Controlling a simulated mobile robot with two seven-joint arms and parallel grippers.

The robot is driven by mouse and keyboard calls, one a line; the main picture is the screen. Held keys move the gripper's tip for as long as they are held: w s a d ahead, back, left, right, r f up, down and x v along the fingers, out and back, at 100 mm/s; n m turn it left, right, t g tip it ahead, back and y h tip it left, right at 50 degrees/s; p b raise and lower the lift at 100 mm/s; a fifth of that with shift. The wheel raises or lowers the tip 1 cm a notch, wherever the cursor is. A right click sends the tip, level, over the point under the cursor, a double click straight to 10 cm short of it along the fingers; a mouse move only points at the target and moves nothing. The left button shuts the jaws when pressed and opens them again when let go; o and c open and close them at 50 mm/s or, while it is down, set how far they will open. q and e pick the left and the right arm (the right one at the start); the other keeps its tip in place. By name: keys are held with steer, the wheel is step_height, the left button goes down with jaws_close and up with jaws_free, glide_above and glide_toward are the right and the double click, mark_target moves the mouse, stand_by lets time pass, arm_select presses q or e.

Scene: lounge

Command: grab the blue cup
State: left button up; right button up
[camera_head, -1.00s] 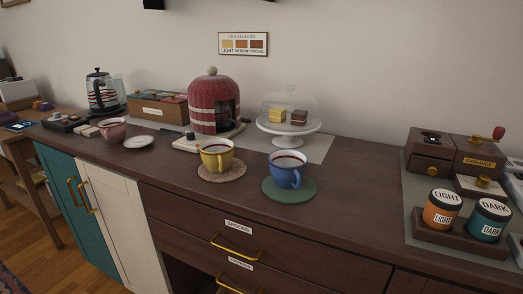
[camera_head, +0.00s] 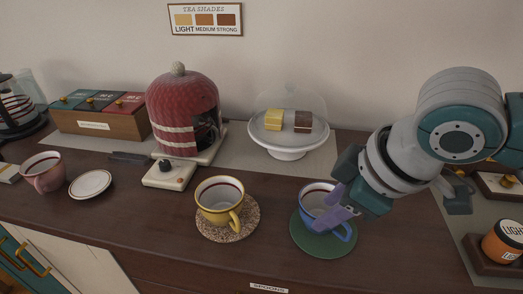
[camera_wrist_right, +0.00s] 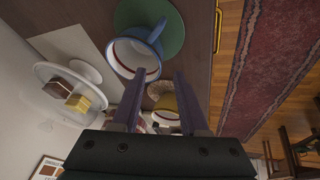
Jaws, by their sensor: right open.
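The blue cup (camera_head: 309,203) stands upright on a green round coaster (camera_head: 314,243) at the front right of the counter. Its handle points to the front right. My right gripper (camera_head: 331,205) is open, with its purple fingers in front of and over the cup's right side, hiding part of it. In the right wrist view, the cup (camera_wrist_right: 137,47) lies just beyond the two open fingertips (camera_wrist_right: 160,74), mostly toward the left finger. Nothing is held between the fingers. I cannot tell whether a finger touches the cup. My left gripper is not in view.
A yellow cup (camera_head: 217,201) on a patterned coaster stands close to the left. Behind are a glass-domed cake stand (camera_head: 288,147) and a red knitted cozy (camera_head: 180,112). A pink cup (camera_head: 43,174) and a saucer (camera_head: 90,184) are at left. An orange jar (camera_head: 503,241) is at right.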

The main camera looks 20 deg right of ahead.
mark_target(316, 216)
steer(key=b+x, duration=0.1)
steer(key=x, duration=0.3)
steer(key=shift+w+a+f, duration=0.1)
steer(key=shift+w+f, duration=0.15)
steer(key=shift+f, duration=0.1)
jaws_close()
steer(key=shift+r, duration=0.1)
stand_by(1.0)
